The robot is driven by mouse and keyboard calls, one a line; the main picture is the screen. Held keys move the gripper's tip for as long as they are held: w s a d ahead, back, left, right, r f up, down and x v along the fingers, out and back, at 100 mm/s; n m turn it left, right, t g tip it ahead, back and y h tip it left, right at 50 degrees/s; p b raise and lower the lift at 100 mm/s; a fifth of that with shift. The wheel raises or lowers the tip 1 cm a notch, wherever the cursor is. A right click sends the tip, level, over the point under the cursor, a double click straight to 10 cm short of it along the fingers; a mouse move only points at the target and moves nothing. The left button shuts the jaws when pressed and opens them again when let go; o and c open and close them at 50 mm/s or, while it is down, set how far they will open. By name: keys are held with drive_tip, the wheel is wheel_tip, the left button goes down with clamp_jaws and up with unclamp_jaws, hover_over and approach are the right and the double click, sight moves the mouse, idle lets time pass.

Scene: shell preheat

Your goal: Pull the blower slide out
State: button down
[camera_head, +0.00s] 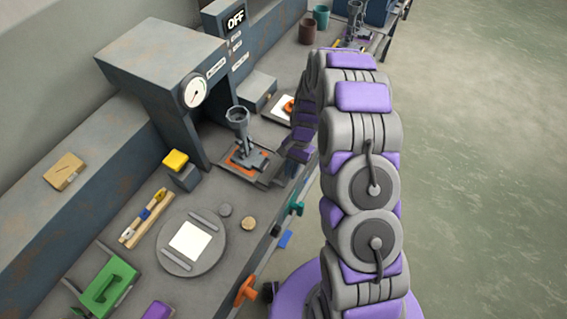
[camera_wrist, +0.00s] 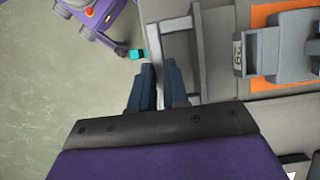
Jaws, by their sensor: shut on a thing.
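My gripper (camera_wrist: 159,68) shows from behind in the wrist view, with two dark blue fingers close together. They are shut on a pale grey bar of the blower slide (camera_wrist: 175,25) at the bench edge. The exact contact is partly hidden by the fingers. In the head view, my arm hides the gripper and the bar. The blower housing (camera_head: 165,62) with a round dial (camera_head: 194,92) stands on the bench. A grey fixture with a funnel top (camera_head: 238,118) stands on an orange-topped plate beside its opening.
A teal knob (camera_head: 297,208) and an orange knob (camera_head: 245,291) stick out at the bench's front edge. A round plate with a white square (camera_head: 191,241), a green tool (camera_head: 108,286) and a yellow-topped block (camera_head: 175,161) are on the bench. The floor (camera_head: 480,150) at right is clear.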

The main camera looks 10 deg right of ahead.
drive_tip(key=shift+s+d, duration=0.2)
drive_tip(key=shift+d, duration=0.1)
drive_tip(key=c, duration=1.1)
unclamp_jaws()
drive_tip(key=p+v, duration=0.2)
drive_tip(key=v, duration=1.5)
drive_tip(key=shift+r, duration=0.1)
drive_tip(key=shift+r, duration=0.1)
